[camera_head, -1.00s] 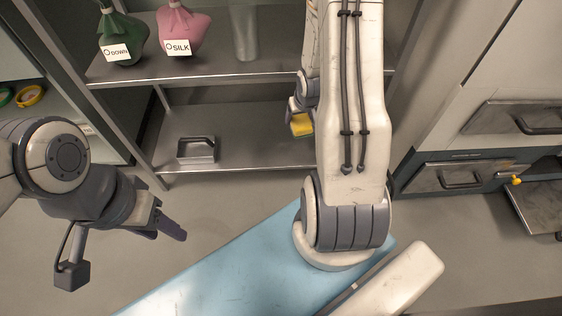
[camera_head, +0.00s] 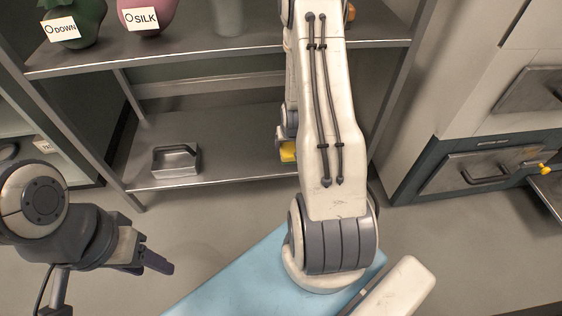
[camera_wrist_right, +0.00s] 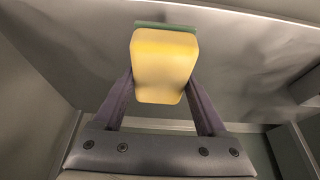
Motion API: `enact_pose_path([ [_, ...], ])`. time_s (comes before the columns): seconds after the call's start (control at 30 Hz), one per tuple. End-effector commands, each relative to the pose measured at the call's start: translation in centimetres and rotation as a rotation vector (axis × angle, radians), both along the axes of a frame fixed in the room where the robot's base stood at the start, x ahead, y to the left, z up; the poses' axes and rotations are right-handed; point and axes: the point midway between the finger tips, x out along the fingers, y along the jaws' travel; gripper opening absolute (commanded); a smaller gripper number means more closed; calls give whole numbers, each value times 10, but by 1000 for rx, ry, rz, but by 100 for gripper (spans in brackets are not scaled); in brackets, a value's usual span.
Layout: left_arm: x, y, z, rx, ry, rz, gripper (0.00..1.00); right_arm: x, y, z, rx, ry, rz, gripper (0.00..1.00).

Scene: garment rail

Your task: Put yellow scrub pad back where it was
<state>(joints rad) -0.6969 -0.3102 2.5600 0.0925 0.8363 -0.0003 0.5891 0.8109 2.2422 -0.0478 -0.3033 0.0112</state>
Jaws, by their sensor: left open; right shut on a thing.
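The yellow scrub pad (camera_wrist_right: 163,70) is a yellow block with a green layer along its far edge. It sits between the fingers of my right gripper (camera_wrist_right: 163,88), which is shut on it. In the head view the pad (camera_head: 288,151) shows in part beside my right arm, over the lower shelf (camera_head: 225,150) of the metal rack. The right gripper is mostly hidden there by the arm. I cannot tell whether the pad touches the shelf. My left gripper (camera_head: 158,264) is open and empty, low at the left, away from the rack.
The upper shelf (camera_head: 180,50) holds a green DOWN bag (camera_head: 75,25) and a pink SILK bag (camera_head: 146,18). Drawers (camera_head: 475,170) stand at right. A blue board (camera_head: 240,275) lies below.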

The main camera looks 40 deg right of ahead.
Motion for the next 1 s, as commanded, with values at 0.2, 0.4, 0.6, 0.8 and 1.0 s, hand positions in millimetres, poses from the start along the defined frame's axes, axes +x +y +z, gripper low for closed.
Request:
enact_pose_path([
  [0.2,0,0,-14,0,0,0,50,16,19,-14,-1,-1,4,30],
  [0.4,0,0,-31,0,0,0,50,15,19,-34,0,1,2,30],
  [0.6,0,0,-49,0,0,0,50,16,19,-55,-1,0,2,30],
  [0.8,0,0,-46,0,0,0,50,16,19,-52,0,-1,2,30],
  [1.0,0,0,-48,0,0,0,50,16,19,-56,0,-1,2,82],
])
